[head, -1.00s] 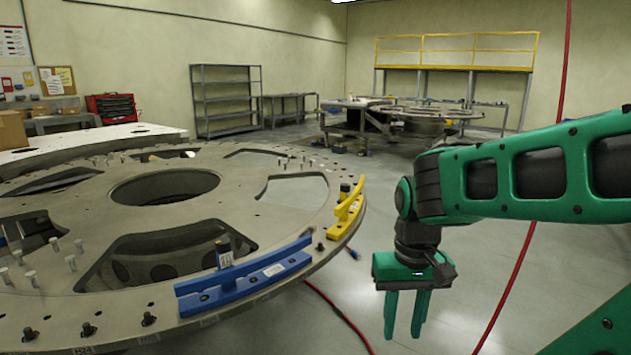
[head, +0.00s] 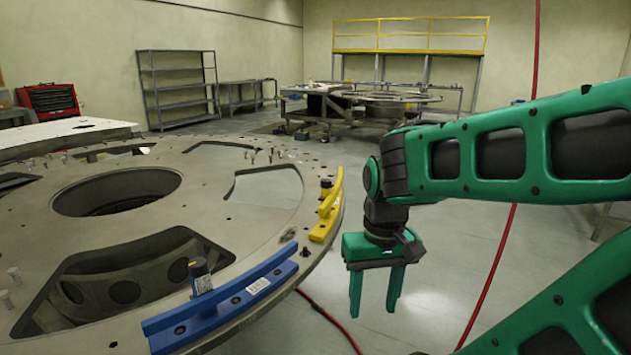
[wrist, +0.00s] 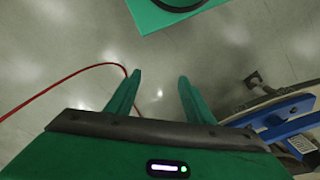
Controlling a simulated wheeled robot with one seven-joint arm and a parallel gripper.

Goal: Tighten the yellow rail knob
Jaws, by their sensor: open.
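The yellow rail (head: 322,228) is fixed near the right rim of the big grey turret plate (head: 245,222). Its knob (head: 326,184), dark on top, stands at the rail's far end in the head view. My gripper (head: 373,300) is open and empty, pointing down over the floor to the right of the plate, apart from the yellow rail. In the wrist view its two fingers (wrist: 160,82) are spread with only floor between them. The yellow rail does not show in the wrist view.
A red hose (head: 499,270) hangs on the right.

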